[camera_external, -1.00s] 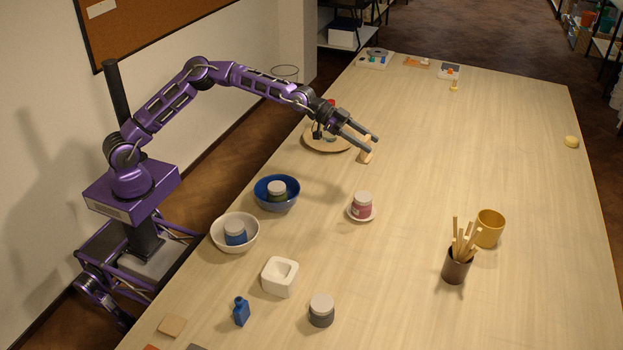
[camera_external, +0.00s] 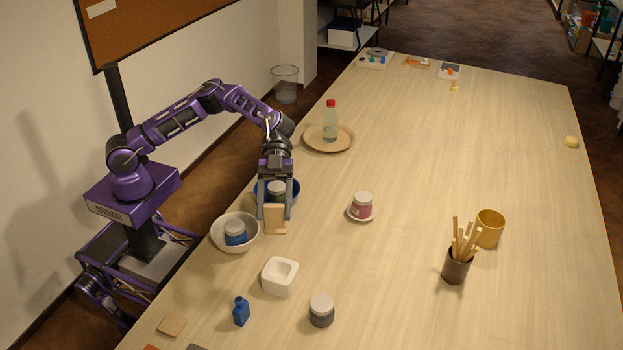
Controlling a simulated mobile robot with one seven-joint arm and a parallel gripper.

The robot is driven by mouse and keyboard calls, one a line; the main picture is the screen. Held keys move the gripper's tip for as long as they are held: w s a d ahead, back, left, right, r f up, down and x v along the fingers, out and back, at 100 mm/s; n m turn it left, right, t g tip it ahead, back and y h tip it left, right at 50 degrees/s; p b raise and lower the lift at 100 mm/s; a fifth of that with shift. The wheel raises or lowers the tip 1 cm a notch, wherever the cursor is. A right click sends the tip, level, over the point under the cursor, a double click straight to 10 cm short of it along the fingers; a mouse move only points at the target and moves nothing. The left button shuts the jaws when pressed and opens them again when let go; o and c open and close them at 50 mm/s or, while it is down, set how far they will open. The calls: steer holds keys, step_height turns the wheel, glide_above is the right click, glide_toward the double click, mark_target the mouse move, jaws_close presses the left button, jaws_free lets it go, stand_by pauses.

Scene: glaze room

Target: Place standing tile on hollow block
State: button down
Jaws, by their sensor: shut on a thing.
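The standing tile (camera_external: 275,221) is a small light tan piece, held upright between the finger ends of my gripper (camera_external: 274,210). My gripper points down and is shut on it. They appear in front of the blue bowl, beside the white bowl's right rim. The hollow block (camera_external: 279,288) is white with a square opening on top, and stands nearer the camera, just below the tile in the picture. The tile is apart from the block; its exact height above the table is hard to tell.
The blue bowl (camera_external: 262,184) and the white bowl (camera_external: 220,233) each hold a jar. A blue bottle (camera_external: 241,314) and a grey jar (camera_external: 321,313) stand near the block. A pink jar (camera_external: 362,207) sits on a saucer to the right. The table's middle is clear.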

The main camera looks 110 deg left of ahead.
glide_above(280, 270)
step_height(280, 270, down, 15)
steer(key=shift+f, duration=0.1)
stand_by(0.4)
steer(key=shift+f, duration=0.15)
steer(key=shift+c, duration=0.6)
jaws_free()
steer(key=shift+r, duration=0.3)
steer(key=v, duration=1.2)
